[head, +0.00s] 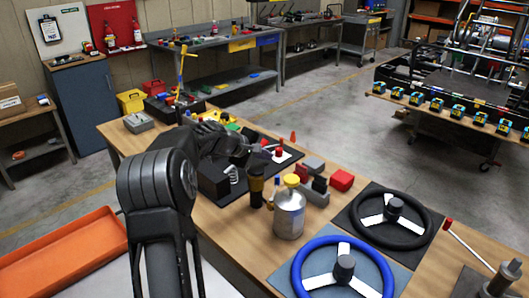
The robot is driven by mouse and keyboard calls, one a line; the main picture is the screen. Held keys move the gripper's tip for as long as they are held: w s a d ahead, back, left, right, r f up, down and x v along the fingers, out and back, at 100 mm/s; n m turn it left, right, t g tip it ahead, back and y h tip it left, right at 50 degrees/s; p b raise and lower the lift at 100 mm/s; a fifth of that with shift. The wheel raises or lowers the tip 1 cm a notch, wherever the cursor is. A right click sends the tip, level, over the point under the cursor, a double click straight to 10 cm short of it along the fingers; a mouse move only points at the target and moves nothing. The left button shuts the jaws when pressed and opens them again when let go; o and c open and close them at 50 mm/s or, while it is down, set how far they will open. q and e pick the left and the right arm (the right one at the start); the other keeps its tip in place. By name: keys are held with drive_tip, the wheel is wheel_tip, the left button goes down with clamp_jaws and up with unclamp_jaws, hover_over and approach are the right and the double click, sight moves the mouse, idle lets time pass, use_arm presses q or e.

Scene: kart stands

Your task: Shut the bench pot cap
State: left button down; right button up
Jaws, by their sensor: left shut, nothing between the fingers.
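A silver pot (289,217) stands upright on the wooden bench, right of the picture's middle. Its yellow cap (292,181) shows at the top of the pot; I cannot tell whether it is fully seated or raised. My left gripper (254,150) is beyond the pot and to its left, over a dark mat. It is shut, empty and apart from the pot. My left arm hides part of the bench behind it. My right gripper is not in view.
A blue steering wheel (301,265) and a black steering wheel (428,230) lie right of the pot. An orange tray (70,255) is at lower left.

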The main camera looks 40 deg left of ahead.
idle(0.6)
use_arm(q)
drive_tip(key=shift+r+p, duration=0.55)
drive_tip(key=shift+r, duration=0.25)
drive_tip(key=shift+r, duration=0.25)
wheel_tip(320, 180, up, 4)
drive_tip(key=p, duration=0.3)
wheel_tip(320, 180, up, 10)
drive_tip(key=b, duration=0.1)
drive_tip(key=shift+f, duration=0.25)
drive_tip(key=shift+f, duration=0.1)
